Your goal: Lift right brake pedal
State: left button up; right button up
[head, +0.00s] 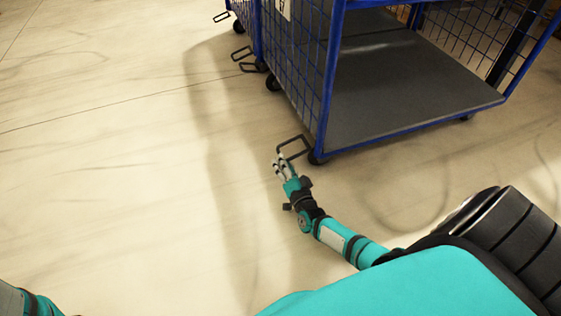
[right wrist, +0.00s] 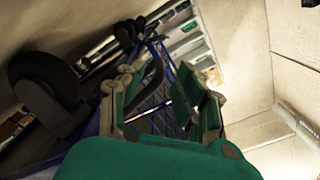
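The right brake pedal (head: 293,147) is a thin black loop sticking out from the lower near corner of the blue cart, beside a caster. My right gripper (head: 280,165) is at the loop's near left end, low over the floor. In the right wrist view my right gripper (right wrist: 165,105) has its fingers spread apart. A dark bar of the pedal (right wrist: 148,90) shows between them, close to the left finger; I cannot tell whether it touches. My left gripper is out of view; only part of my left arm shows at the lower left corner.
The blue wire-sided cart (head: 326,100) with a grey deck (head: 410,95) stands just beyond the gripper. Its black caster (head: 316,158) is right of the pedal. Other pedal loops (head: 242,54) stick out farther back. The floor to the left is clear.

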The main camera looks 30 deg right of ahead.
jog(key=shift+b+x, duration=0.7)
jog(key=shift+x, duration=1.2)
grip_shut()
